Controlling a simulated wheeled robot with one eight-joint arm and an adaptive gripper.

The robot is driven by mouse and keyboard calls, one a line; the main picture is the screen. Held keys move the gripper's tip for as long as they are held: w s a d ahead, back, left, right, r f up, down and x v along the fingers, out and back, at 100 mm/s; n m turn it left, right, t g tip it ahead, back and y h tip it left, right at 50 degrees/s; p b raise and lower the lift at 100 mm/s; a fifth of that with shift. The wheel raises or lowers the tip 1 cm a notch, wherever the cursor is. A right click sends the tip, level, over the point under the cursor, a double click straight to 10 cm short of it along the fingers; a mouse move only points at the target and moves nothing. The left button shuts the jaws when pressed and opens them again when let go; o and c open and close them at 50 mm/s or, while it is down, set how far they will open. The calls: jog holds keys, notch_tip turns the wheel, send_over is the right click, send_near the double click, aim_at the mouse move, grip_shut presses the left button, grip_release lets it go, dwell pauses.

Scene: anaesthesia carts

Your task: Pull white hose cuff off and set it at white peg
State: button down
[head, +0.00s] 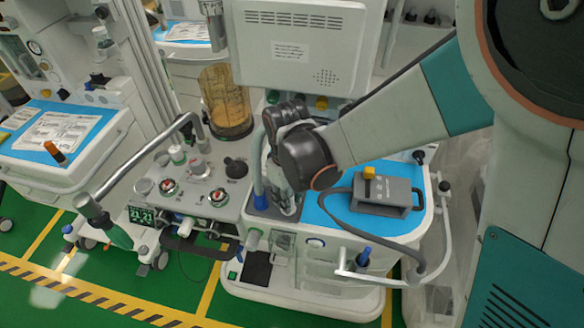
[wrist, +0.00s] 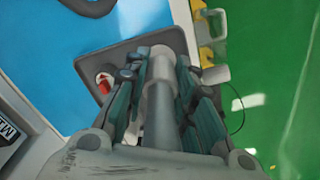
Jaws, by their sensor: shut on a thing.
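My gripper (head: 287,207) points down at the front left of the blue-topped cart, close to a blue upright post (head: 259,190). In the wrist view its fingers (wrist: 160,68) are closed on both sides of a pale grey-white cylinder (wrist: 159,98), which looks like the white hose cuff. The cuff's far end is over or on a dark square pad (wrist: 100,62); I cannot tell whether it is still seated there. In the head view the fingers and wrist mostly hide it. I cannot pick out the white peg with certainty.
A grey box with a yellow knob (head: 380,194) and dark hose stands on the blue top right of my gripper. A blue-capped post (head: 363,256) is at the front. An amber canister (head: 226,103) stands behind left. A metal rail (head: 140,160) crosses at left.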

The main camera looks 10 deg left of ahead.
jog(key=shift+f+b, duration=0.8)
jog(key=shift+f, duration=0.2)
jog(key=c, duration=1.2)
grip_release()
jog(key=shift+c, duration=0.2)
jog(key=shift+r, duration=0.2)
